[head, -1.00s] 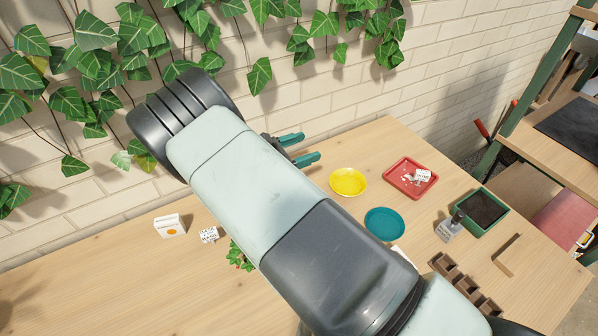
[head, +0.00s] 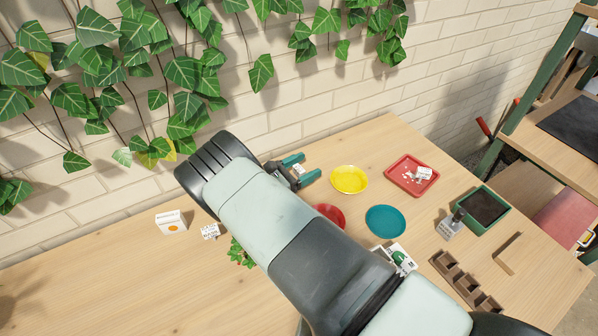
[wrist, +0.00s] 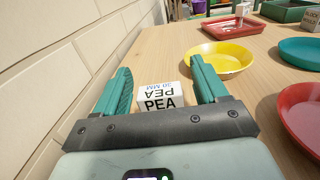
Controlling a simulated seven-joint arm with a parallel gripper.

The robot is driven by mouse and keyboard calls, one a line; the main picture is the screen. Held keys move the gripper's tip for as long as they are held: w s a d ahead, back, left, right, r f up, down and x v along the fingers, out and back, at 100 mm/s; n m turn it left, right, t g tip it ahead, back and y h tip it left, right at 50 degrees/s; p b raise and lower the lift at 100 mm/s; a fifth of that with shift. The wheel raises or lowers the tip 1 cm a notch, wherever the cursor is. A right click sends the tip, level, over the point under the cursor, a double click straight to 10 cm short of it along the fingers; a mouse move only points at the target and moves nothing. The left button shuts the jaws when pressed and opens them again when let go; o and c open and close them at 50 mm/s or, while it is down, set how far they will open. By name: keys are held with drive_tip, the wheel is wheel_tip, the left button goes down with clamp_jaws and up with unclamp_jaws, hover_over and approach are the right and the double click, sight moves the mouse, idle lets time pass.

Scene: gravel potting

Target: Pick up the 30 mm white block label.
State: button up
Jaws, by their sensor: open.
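A white block label (wrist: 160,97) stands on the wooden table, printed "PEA" and "30 MM" in the wrist view. In the head view it shows as a small white patch (head: 298,168) between the fingers. My gripper (wrist: 160,70) is open, with one green finger on each side of the block and a visible gap to each. The gripper also shows in the head view (head: 308,167), low near the wall. How far down the fingers reach beside the block is hard to tell.
A yellow saucer (head: 349,180) is close to the right of my gripper. A red saucer (head: 330,215), partly hidden by my arm, and a teal saucer (head: 385,222) are nearer. A red tray (head: 402,187) holds another white block (head: 424,173). The brick wall (wrist: 40,70) runs close on the left.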

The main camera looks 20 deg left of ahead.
drive_tip(key=c, duration=1)
drive_tip(key=shift+c, duration=0.2)
